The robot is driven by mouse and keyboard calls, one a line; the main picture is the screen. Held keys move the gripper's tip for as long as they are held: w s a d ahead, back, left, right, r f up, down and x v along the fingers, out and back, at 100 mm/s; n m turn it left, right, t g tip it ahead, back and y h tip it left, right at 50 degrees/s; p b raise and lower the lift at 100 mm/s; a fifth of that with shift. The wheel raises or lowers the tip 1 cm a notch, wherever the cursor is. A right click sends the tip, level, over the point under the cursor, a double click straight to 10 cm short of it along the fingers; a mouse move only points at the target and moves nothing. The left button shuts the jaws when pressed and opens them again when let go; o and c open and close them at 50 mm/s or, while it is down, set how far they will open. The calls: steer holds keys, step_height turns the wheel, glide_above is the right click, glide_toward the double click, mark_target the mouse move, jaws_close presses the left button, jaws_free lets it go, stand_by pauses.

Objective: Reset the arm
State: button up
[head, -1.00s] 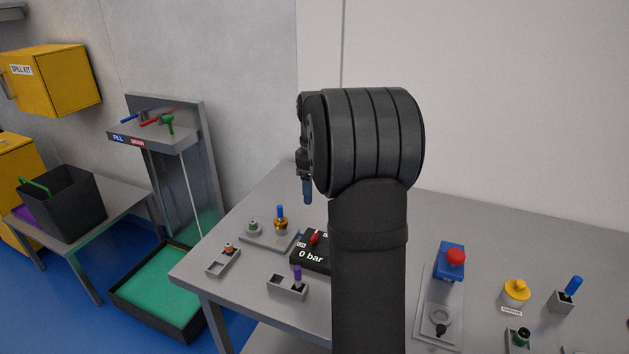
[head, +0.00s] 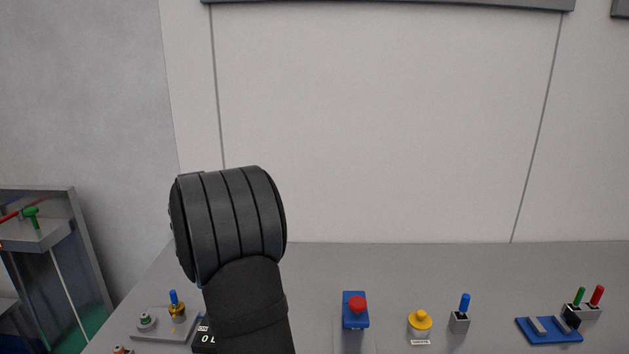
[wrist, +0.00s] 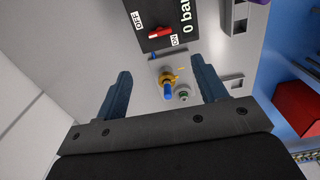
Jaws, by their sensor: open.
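My gripper (wrist: 160,90) is open and empty in the wrist view, its two blue-grey fingers spread apart. Between and beyond the fingers lies a grey plate with a brass fitting with a blue lever (wrist: 167,86) and a small green-topped knob (wrist: 183,94). The wrist view looks down at the table from above, and the fingers seem clear of these parts. In the head view my arm's dark wrist stands over the left part of the table, and the gripper itself is hidden behind it.
The grey table (head: 400,270) holds a black 0 bar box (wrist: 163,20) with a red switch, a red button on a blue box (head: 355,309), a yellow knob (head: 419,322), a blue toggle (head: 461,312) and a blue plate (head: 548,330). A fill and drain stand (head: 40,235) is at left.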

step_height(320, 180, down, 15)
steer(key=shift+r, duration=0.2)
steer(key=shift+r, duration=0.15)
stand_by(0.3)
step_height(320, 180, up, 17)
step_height(320, 180, down, 18)
steer(key=shift+r, duration=0.15)
steer(key=shift+r+n, duration=0.45)
steer(key=shift+n, duration=0.65)
step_height(320, 180, up, 17)
step_height(320, 180, down, 17)
steer(key=m, duration=0.7)
steer(key=shift+f, duration=0.1)
steer(key=shift+f+m, duration=0.15)
steer(key=shift+m, duration=0.45)
